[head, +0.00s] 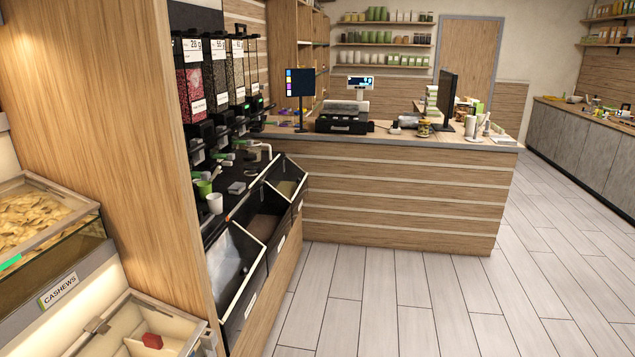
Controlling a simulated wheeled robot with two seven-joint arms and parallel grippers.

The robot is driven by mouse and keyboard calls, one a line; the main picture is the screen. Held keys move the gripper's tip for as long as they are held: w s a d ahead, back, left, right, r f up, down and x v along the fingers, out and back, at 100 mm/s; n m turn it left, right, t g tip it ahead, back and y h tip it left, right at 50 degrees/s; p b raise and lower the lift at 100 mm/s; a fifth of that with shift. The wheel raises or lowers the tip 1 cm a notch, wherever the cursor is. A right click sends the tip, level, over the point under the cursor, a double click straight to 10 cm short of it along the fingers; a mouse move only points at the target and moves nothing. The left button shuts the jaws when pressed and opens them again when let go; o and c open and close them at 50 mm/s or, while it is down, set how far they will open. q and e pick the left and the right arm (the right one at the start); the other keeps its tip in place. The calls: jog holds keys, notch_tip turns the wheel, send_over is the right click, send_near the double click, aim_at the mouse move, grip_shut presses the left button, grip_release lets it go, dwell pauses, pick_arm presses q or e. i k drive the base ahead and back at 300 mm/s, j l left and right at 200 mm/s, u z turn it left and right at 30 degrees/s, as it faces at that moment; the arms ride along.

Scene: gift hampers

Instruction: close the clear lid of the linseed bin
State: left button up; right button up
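No label reading linseed is legible, so I cannot tell which bin is the linseed bin. Three black open-topped bins stand in a slanted row below the dispensers. The near bin (233,317) has a pale grey, glassy-looking inside. The middle bin (273,255) holds something brown, and the far bin (298,211) something yellowish. At the left, a clear-sided bin (98,238) holds pale yellow chips. Below it, a pale bin (197,336) at the bottom edge contains a red object (152,341). Neither of my grippers is in view.
A tall wooden panel (110,120) separates the left bins from the dispensers (194,80). A "CASHEWS" label (58,291) is at lower left. Cups (215,203) stand on the dispenser ledge. A wooden counter (400,195) with a till stands behind. The tiled floor (430,300) at right is clear.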

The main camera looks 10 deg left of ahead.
aim_at(259, 171)
jog(key=i+l+u, duration=0.2)
jog(key=i+u, duration=0.25)
jog(key=i+l+u, duration=0.9)
jog(key=i+l, duration=0.05)
